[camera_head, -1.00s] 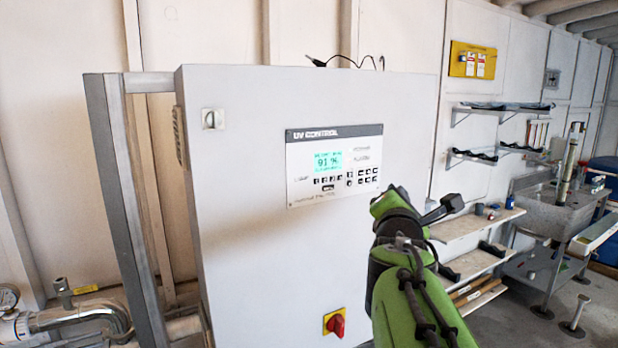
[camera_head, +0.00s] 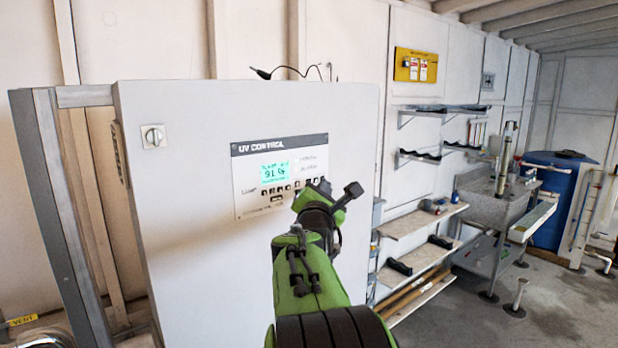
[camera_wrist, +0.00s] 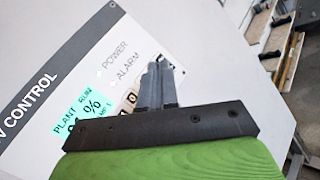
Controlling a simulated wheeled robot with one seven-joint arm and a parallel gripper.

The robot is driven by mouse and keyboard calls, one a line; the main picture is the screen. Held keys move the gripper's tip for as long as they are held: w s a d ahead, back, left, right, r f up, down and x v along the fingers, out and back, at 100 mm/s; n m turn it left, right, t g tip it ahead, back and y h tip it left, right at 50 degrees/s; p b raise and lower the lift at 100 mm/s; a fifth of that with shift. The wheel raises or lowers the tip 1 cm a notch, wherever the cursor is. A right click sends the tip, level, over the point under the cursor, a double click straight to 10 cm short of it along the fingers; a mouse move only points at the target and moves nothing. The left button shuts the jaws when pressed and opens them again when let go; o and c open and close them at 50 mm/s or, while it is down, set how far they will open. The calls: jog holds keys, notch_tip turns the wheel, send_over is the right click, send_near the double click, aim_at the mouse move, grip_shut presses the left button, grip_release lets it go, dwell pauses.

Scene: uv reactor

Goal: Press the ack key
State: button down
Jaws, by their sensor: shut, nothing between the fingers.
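The UV control panel (camera_head: 250,153) is set in the front of a large pale cabinet (camera_head: 190,230). It has a lit green display (camera_head: 275,172) and rows of small dark keys (camera_head: 267,191); the key labels are too small to read, so I cannot tell which is the ack key. My gripper (camera_head: 318,185) is at the panel's lower right corner and hides part of the keys. In the wrist view my gripper (camera_wrist: 157,80) is shut and empty, its fingers over the key area below the ALARM label (camera_wrist: 128,68). I cannot tell whether it touches the panel.
Shelves (camera_head: 415,215), a steel sink (camera_head: 490,205) and a blue barrel (camera_head: 555,195) stand to the right. A yellow lockout board (camera_head: 415,66) hangs on the wall.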

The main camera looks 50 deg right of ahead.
jog(key=shift+w+d, duration=0.2)
jog(key=shift+w, duration=0.75)
jog(key=shift+w, duration=0.1)
dwell(1.2)
jog(key=shift+w+d+p, duration=0.1)
jog(key=shift+w+p, duration=0.25)
jog(key=shift+w, duration=0.2)
dwell(0.4)
jog(key=shift+s, duration=0.65)
jog(key=s+b, duration=0.1)
jog(key=s, duration=0.1)
jog(key=s+a+b, duration=0.1)
jog(key=s, duration=0.2)
jog(key=shift+a, duration=0.15)
